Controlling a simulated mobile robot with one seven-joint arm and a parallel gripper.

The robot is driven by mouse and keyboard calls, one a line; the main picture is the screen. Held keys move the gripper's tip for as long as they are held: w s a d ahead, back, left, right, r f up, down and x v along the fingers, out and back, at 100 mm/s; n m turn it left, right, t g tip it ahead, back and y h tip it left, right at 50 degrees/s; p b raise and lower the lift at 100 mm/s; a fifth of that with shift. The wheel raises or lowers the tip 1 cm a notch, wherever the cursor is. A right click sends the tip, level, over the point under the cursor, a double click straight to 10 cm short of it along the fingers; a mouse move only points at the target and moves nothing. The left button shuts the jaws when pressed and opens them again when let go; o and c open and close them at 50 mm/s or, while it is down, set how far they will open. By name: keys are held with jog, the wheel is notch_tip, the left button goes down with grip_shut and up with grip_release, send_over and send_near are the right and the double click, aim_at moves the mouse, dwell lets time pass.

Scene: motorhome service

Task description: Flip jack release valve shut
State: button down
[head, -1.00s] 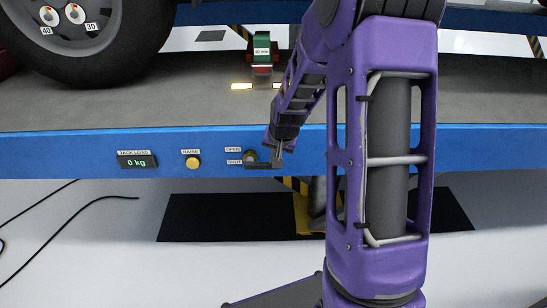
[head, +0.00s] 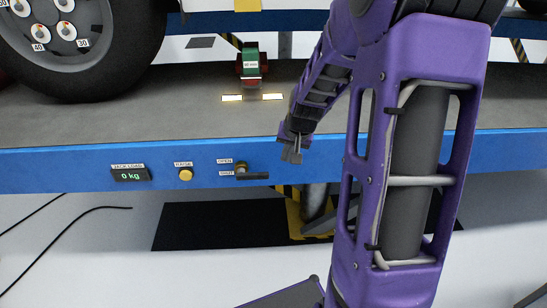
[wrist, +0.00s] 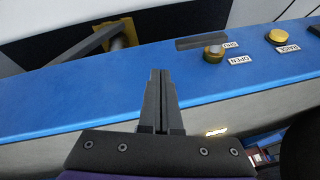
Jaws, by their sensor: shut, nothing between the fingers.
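The jack release valve is a dark bar lever (head: 254,176) on a brass hub (head: 241,166) in the blue front rail. The lever lies horizontal, pointing right from the hub, level with the lower label, SHUT (head: 226,173); the OPEN label (head: 225,161) is above it. In the wrist view the lever (wrist: 196,43) appears upside down, beyond the fingertips and to their right. My gripper (head: 291,156) is shut and empty, to the right of the lever and a little higher, apart from it. Its closed fingers (wrist: 159,75) show in the wrist view over the blue rail.
Left of the valve are a yellow RAISE button (head: 185,175) and a jack load display (head: 131,175) reading 0 kg. A green and red block (head: 251,66) stands on the grey deck behind, near a large wheel (head: 75,50). Cables lie on the floor.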

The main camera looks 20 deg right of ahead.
jog(key=shift+s+d+r, duration=0.75)
jog(key=shift+s+d, duration=0.1)
jog(key=shift+d, duration=0.05)
